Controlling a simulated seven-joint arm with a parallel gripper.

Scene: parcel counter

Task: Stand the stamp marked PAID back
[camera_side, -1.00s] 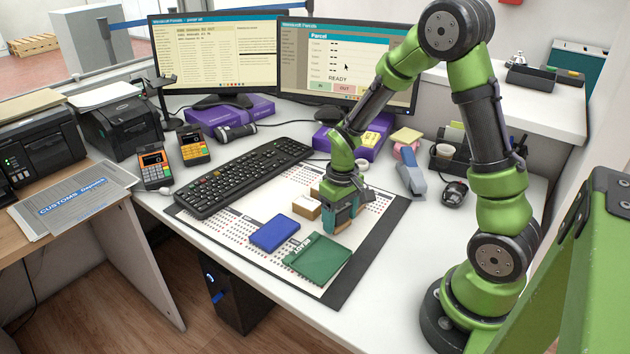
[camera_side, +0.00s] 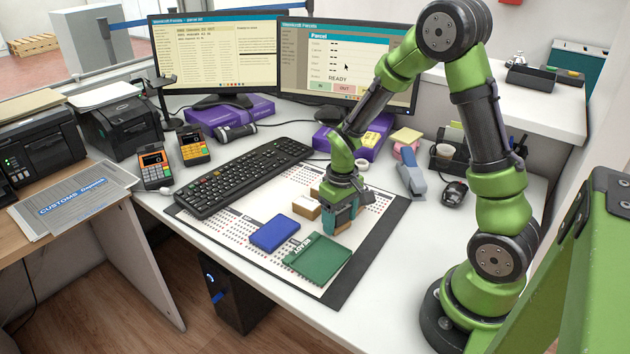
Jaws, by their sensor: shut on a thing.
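My gripper (camera_side: 341,224) points down over the right half of the white printed desk mat (camera_side: 376,222). Its teal fingers are shut on a small tan, wood-coloured block (camera_side: 344,229), which could be the stamp. The fingers hide most of it, and no PAID marking can be read. I cannot tell whether it touches the mat. A small brown box-like piece with a pale top (camera_side: 306,207) sits just left of the gripper.
A black keyboard (camera_side: 245,178) lies left of the gripper. A purple box (camera_side: 362,141) stands behind it. A blue-grey stapler (camera_side: 411,175) and a dark mouse (camera_side: 454,193) are to the right. The mat's right strip is clear.

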